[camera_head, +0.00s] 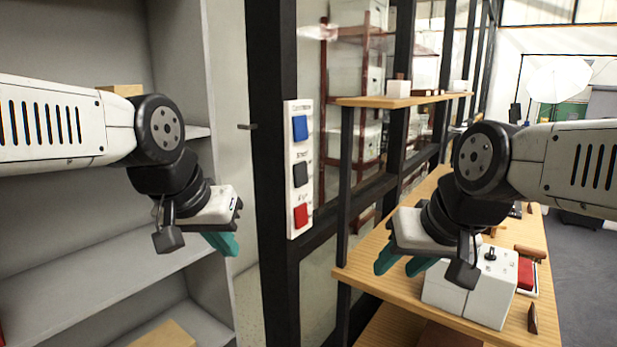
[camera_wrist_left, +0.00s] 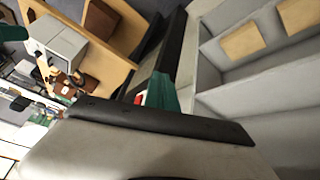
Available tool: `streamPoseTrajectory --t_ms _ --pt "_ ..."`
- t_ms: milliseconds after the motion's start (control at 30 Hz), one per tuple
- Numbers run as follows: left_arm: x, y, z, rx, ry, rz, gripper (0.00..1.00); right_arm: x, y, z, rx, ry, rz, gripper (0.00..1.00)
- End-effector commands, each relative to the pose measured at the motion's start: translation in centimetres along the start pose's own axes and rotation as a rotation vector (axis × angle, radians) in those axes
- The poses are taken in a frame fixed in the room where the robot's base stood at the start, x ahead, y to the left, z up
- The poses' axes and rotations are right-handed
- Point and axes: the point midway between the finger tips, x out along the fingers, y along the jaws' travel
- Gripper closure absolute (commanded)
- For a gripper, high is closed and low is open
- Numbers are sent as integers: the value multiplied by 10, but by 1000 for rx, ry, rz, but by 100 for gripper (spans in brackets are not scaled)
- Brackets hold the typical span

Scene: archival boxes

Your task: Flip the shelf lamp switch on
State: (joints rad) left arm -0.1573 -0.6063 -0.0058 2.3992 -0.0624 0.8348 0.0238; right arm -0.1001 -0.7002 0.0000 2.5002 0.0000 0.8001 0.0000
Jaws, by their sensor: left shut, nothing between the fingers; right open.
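A white switch panel (camera_head: 293,222) is fixed upright on a dark post in the head view. It carries a blue switch (camera_head: 300,128) at the top, a dark grey switch (camera_head: 300,174) in the middle and a red switch (camera_head: 301,215) at the bottom. The labels are too small to read surely. My left gripper (camera_head: 222,243) is left of the panel, apart from it, with its teal fingers shut and empty. In the left wrist view its teal fingertips (camera_wrist_left: 162,92) show in front of a red and white patch. My right gripper (camera_head: 398,262) is open and empty, right of the panel.
The dark post (camera_head: 272,90) stands beside a grey shelf unit (camera_head: 100,255) on the left. A wooden bench (camera_head: 380,290) on the right bears a white box (camera_head: 492,290) under my right arm. A higher wooden shelf (camera_head: 365,101) holds small white boxes.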

Motion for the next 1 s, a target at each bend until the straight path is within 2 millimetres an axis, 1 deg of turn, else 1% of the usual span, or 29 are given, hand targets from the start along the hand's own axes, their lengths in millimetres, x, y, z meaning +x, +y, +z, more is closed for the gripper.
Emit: streamPoseTrajectory --t_ms 33,67,100,167,200,267,300,367,400,500,600,700,800,1000 --pt "1 4 -22 40 -15 -7 100 0 0 0 0 0 0 59" --pt "2 6 -35 66 -26 -15 100 0 0 0 0 0 0 59" --pt "3 10 -56 104 -37 -29 100 0 0 0 0 0 0 59" --pt "8 18 -89 163 -54 -56 100 0 0 0 0 0 0 59" --pt "12 26 -111 204 -63 -78 100 0 0 0 0 0 0 59" --pt "20 39 -143 261 -72 -112 100 0 0 0 0 0 0 59" --pt "26 50 -163 297 -76 -137 100 0 0 0 0 0 0 59" --pt "35 67 -191 347 -77 -175 100 0 0 0 0 0 0 59" --pt "41 80 -207 376 -74 -199 100 0 0 0 0 0 0 59" --pt "55 108 -240 434 -64 -254 100 0 0 0 0 0 0 59" --pt "65 132 -260 474 -50 -294 100 0 0 0 0 0 0 59" --pt "70 146 -271 495 -40 -320 100 0 0 0 0 0 0 59" --pt "72 152 -276 503 -35 -331 100 0 0 0 0 0 0 59" --pt "72 152 -276 503 -35 -332 100 0 0 0 0 0 0 59"
